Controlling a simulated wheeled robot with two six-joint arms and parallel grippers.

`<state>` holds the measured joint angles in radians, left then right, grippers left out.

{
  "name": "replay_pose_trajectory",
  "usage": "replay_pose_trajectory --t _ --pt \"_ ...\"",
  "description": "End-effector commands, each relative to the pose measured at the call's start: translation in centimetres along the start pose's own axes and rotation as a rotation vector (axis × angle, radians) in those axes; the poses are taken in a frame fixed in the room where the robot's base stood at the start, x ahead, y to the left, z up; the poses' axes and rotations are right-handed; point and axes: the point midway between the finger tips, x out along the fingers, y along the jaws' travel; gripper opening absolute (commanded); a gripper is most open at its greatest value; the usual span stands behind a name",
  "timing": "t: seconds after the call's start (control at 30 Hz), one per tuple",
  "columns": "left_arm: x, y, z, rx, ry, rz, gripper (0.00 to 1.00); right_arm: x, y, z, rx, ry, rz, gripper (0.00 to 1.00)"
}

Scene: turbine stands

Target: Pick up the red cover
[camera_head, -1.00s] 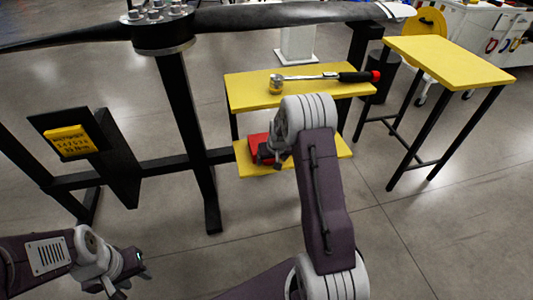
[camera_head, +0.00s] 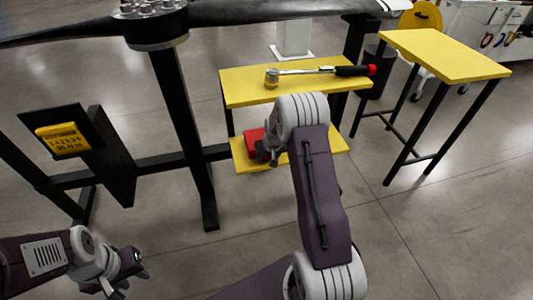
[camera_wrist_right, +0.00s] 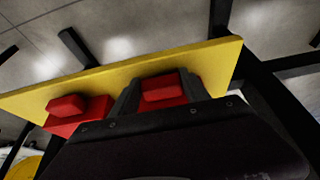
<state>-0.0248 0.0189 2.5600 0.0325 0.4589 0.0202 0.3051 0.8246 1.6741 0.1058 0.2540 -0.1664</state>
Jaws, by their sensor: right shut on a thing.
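In the right wrist view, a red cover (camera_wrist_right: 162,88) sits between the two dark fingers of my right gripper (camera_wrist_right: 160,92), which are shut on it. A second red piece (camera_wrist_right: 76,113) with a raised block on top lies to the left, outside the fingers. In the head view, red (camera_head: 254,139) shows on the low yellow shelf (camera_head: 331,144), partly hidden by my right gripper (camera_head: 267,152). I cannot tell whether the held cover still touches the shelf. My left gripper (camera_head: 128,273) is low at the left, away from the shelf; its finger gap is unclear.
Above the low shelf is a yellow tabletop (camera_head: 245,93) with a ratchet wrench (camera_head: 318,71). A black stand post (camera_head: 185,125) and a yellow display (camera_head: 62,139) stand to the left. Another yellow table (camera_head: 445,55) is at the right. The floor in front is clear.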

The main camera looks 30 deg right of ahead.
Motion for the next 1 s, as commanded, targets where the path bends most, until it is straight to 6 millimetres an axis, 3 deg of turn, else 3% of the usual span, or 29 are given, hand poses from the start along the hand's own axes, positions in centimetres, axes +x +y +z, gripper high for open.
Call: replay_pose_trajectory --t 0.23,0.63,0.8,1.0 --pt "-2.8 0.1 -0.3 0.000 0.000 0.000 0.36 -4.2 0.0 -1.8 0.000 0.003 0.000 0.00" --pt "-3.6 0.1 -0.4 0.000 0.000 0.000 0.36 -11.0 6.6 2.3 0.005 0.004 0.003 0.00" --pt "-3.6 0.1 -0.4 0.000 0.000 0.000 0.36 -12.6 8.0 3.2 0.002 0.003 0.002 0.00" --pt "-3.6 0.1 -0.4 0.000 0.000 0.000 0.36 -13.0 8.3 3.5 0.000 0.002 0.001 0.00"
